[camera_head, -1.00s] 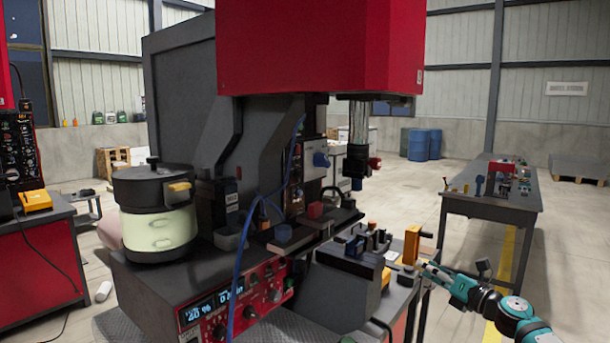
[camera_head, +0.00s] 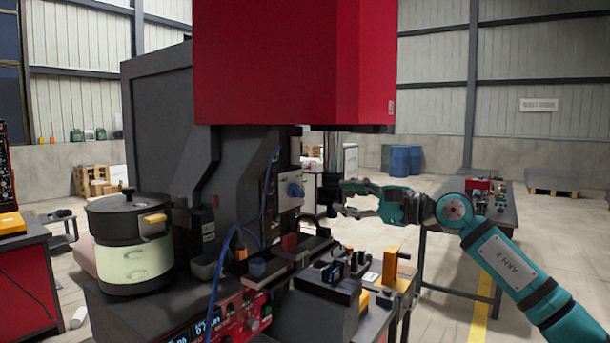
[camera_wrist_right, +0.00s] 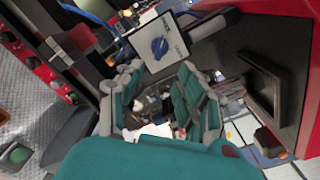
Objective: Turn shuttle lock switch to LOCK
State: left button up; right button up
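A blue rotary knob (camera_head: 295,190) sits on a pale switch box (camera_head: 286,206) on the machine, beneath the red head; I take it to be the shuttle lock switch. In the wrist view the knob (camera_wrist_right: 160,48) sits on the white plate (camera_wrist_right: 176,50) beyond my fingers. The plate's lettering is too small to read. My right gripper (camera_head: 345,198) is open and empty, to the right of the switch box and apart from the knob. In the wrist view its two fingers (camera_wrist_right: 160,85) stand apart with a clear gap. My left gripper is not in view.
The large red machine head (camera_head: 290,65) hangs above, with a vertical cylinder (camera_head: 338,155) beside my right fingers. A blue hose (camera_head: 226,255) runs down the front. A pot (camera_head: 130,240) stands at left. Fixtures with an orange block (camera_head: 390,266) lie below my gripper.

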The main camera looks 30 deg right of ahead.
aim_at(302, 192)
jog(key=p+x, duration=0.5)
jog(key=x, duration=0.5)
jog(key=shift+w, duration=0.1)
jog(key=shift+w+a+f, duration=0.1)
jog(key=shift+w+a, duration=0.05)
jog(key=shift+w, duration=0.35)
grip_shut()
